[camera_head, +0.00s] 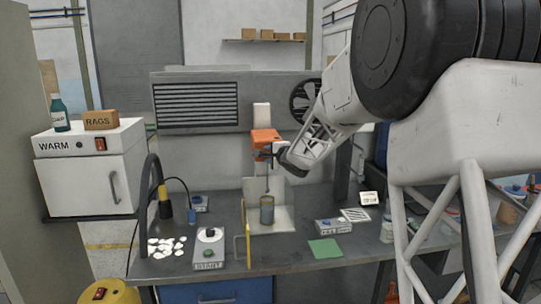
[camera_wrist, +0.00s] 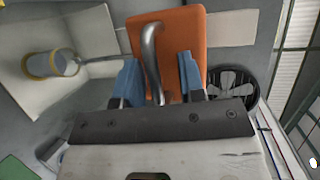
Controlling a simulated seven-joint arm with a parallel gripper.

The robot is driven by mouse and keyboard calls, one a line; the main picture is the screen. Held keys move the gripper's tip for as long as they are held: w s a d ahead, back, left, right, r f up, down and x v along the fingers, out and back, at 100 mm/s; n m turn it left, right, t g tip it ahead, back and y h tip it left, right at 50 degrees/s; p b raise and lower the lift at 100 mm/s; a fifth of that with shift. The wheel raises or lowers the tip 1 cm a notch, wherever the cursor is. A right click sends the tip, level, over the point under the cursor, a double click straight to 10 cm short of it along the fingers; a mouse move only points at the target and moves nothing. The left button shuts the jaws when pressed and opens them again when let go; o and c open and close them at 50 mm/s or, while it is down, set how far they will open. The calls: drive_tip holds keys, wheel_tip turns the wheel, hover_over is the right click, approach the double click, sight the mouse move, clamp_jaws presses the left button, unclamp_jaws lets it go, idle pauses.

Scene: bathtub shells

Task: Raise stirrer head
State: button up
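The orange stirrer head (camera_head: 264,137) sits on a pale upright post at the back of the bench; its orange face (camera_wrist: 183,25) fills the top middle of the wrist view. A curved metal handle (camera_wrist: 151,55) stands out from that face. My gripper (camera_wrist: 158,75) is open, with one blue finger on each side of the handle and a gap to both. In the head view my gripper (camera_head: 285,153) is at the right of the stirrer head. A thin shaft (camera_wrist: 100,58) runs from the head toward a grey cup (camera_head: 267,211), also in the wrist view (camera_wrist: 45,65). Whether its tip is inside is unclear.
A yellow-edged upright panel (camera_head: 247,245) and a START box (camera_head: 209,248) stand left of the cup. White shells (camera_head: 166,247) lie farther left. A green cloth (camera_head: 325,250) and another box (camera_head: 333,226) are at the right. A round fan (camera_head: 304,97) is behind.

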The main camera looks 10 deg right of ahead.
drive_tip(key=v, duration=0.7)
drive_tip(key=shift+s+d, duration=0.2)
drive_tip(key=shift+s, duration=0.1)
drive_tip(key=shift+s+r, duration=0.1)
drive_tip(key=shift+r, duration=0.05)
drive_tip(key=s+d+n+g+h, duration=0.2)
drive_tip(key=s+h, duration=0.2)
drive_tip(key=s, duration=0.8)
drive_tip(key=s+d+n+g+h, duration=0.2)
drive_tip(key=s+d+n+h, duration=0.15)
drive_tip(key=s, duration=0.75)
drive_tip(key=s+a+f+n+g, duration=0.1)
drive_tip(key=s+f+n+g, duration=0.1)
drive_tip(key=s, duration=0.9)
drive_tip(key=s+a+f+n+g+y, duration=0.1)
drive_tip(key=s+a+f+n+g, duration=0.1)
drive_tip(key=s, duration=0.8)
drive_tip(key=s+a+f+n+g, duration=0.2)
drive_tip(key=s+f+n+g, duration=0.1)
drive_tip(key=s, duration=0.8)
wheel_tip(320, 180, down, 2)
drive_tip(key=shift+s+f+n+g, duration=0.25)
drive_tip(key=shift+s+n+g, duration=0.15)
drive_tip(key=shift+n, duration=0.45)
